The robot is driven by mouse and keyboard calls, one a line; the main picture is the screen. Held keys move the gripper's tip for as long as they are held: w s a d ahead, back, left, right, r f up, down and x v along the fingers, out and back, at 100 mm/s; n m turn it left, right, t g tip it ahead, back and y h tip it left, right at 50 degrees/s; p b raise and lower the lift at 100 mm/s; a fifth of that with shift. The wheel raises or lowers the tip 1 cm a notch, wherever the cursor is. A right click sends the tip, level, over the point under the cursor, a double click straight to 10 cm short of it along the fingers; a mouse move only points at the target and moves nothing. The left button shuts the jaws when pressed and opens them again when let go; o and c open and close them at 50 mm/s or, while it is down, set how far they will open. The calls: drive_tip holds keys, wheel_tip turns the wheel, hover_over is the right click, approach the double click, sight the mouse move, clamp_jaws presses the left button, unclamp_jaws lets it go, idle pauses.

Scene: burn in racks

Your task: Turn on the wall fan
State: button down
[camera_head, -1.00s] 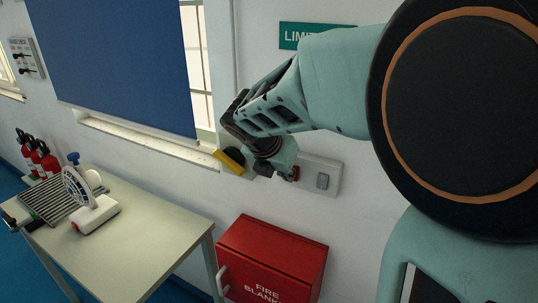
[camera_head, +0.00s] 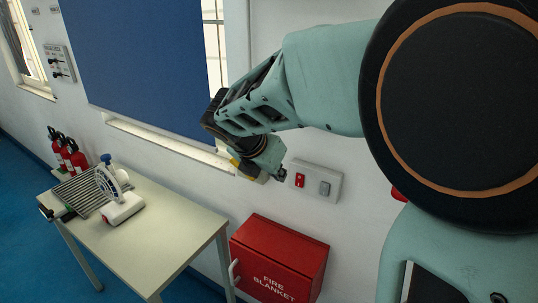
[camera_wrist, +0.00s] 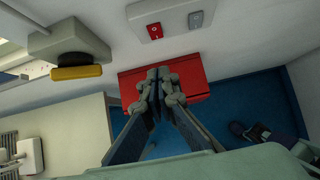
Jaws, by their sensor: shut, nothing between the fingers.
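No wall fan can be made out in either view. A pale switch plate (camera_head: 331,189) on the wall carries a red rocker (camera_head: 299,180) and a grey switch (camera_head: 324,188). The red rocker (camera_wrist: 155,31) and grey switch (camera_wrist: 195,20) also show in the wrist view, above the fingertips. I cannot tell which position either switch is in. My gripper (camera_head: 280,175) is beside the plate, just left of the red rocker, and looks apart from it. In the wrist view my gripper (camera_wrist: 157,78) has its fingertips together, empty.
A red fire blanket box (camera_head: 280,257) is below the plate. A beige wall box (camera_wrist: 68,40) with a yellow part (camera_wrist: 76,72) is left of my gripper. A table (camera_head: 160,225) with a white machine (camera_head: 122,207) stands at left, near red extinguishers (camera_head: 68,153). A blue blind (camera_head: 145,65) covers the window.

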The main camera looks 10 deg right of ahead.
drive_tip(key=shift+f, duration=0.1)
idle(0.3)
drive_tip(key=b, duration=0.1)
drive_tip(key=f+b, duration=0.1)
drive_tip(key=b, duration=0.1)
drive_tip(key=shift+s, duration=0.25)
drive_tip(key=shift+f, duration=0.1)
